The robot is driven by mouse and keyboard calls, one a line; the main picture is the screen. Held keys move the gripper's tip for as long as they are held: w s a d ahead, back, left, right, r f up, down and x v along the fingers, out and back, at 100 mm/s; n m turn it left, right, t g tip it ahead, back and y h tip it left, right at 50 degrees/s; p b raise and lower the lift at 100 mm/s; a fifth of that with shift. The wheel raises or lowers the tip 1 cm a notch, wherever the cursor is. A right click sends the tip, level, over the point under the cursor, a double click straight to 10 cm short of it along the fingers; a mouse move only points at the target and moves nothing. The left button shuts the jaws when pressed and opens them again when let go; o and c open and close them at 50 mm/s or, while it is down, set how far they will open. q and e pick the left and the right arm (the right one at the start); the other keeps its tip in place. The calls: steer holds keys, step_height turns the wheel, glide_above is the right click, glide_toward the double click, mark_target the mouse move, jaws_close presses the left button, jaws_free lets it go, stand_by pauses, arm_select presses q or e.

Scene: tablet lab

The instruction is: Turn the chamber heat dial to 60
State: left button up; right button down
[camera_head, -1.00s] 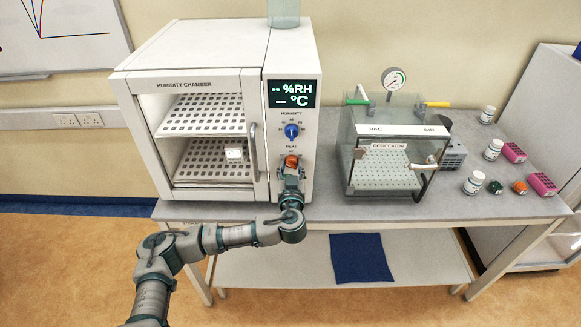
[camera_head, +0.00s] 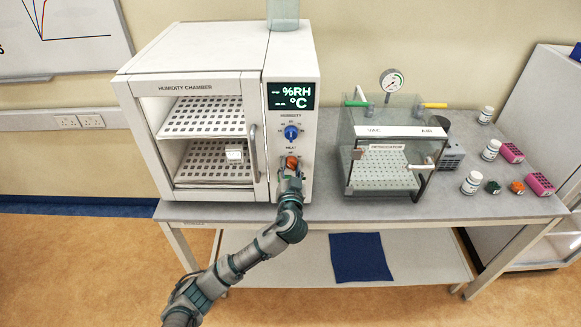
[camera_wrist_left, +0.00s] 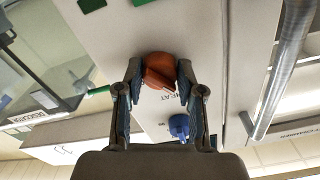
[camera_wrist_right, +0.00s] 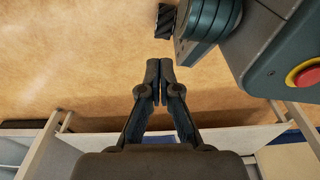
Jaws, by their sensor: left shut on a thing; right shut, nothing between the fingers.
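The humidity chamber (camera_head: 190,88) is a white box on the bench, and its display shows %RH and °C. On its right panel, the orange-red heat dial (camera_head: 291,162) sits below the blue humidity dial (camera_head: 291,132). My left gripper (camera_head: 290,170) is at the heat dial. In the left wrist view, the orange dial (camera_wrist_left: 161,72) lies between the fingertips of the left gripper (camera_wrist_left: 160,78), which is shut on it. The dial's scale marks are too small or hidden to read. My right gripper (camera_wrist_right: 161,75) is shut and empty, seen only in its own wrist view above the floor.
A glass desiccator (camera_head: 390,165) with a pressure gauge (camera_head: 392,80) stands to the right of the chamber. Several white bottles and coloured blocks are at the bench's right end. A blue cloth (camera_head: 361,258) lies on the lower shelf.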

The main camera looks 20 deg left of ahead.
arm_select(q)
steer(key=m+p, duration=0.4)
steer(key=shift+r+m, duration=0.4)
arm_select(e)
steer(key=s+d+f, duration=0.2)
steer(key=s, duration=0.8)
arm_select(q)
steer(key=m+p, duration=1.1)
steer(key=shift+f+m, duration=0.15)
steer(key=shift+m, duration=0.25)
steer(key=m+p, duration=0.2)
steer(key=m, duration=0.1)
steer(key=shift+s+d+f, duration=0.1)
steer(key=shift+f, duration=0.1)
steer(key=shift+f+m+p, duration=0.1)
steer(key=shift+m+p, duration=0.2)
arm_select(e)
step_height(320, 180, up, 14)
steer(key=shift+w, duration=0.35)
arm_select(q)
steer(key=shift+f, duration=0.1)
steer(key=shift+f, duration=0.1)
steer(key=o, duration=1.1)
steer(key=shift+o, duration=0.2)
arm_select(e)
steer(key=shift+d+f, duration=0.1)
steer(key=shift+d, duration=0.05)
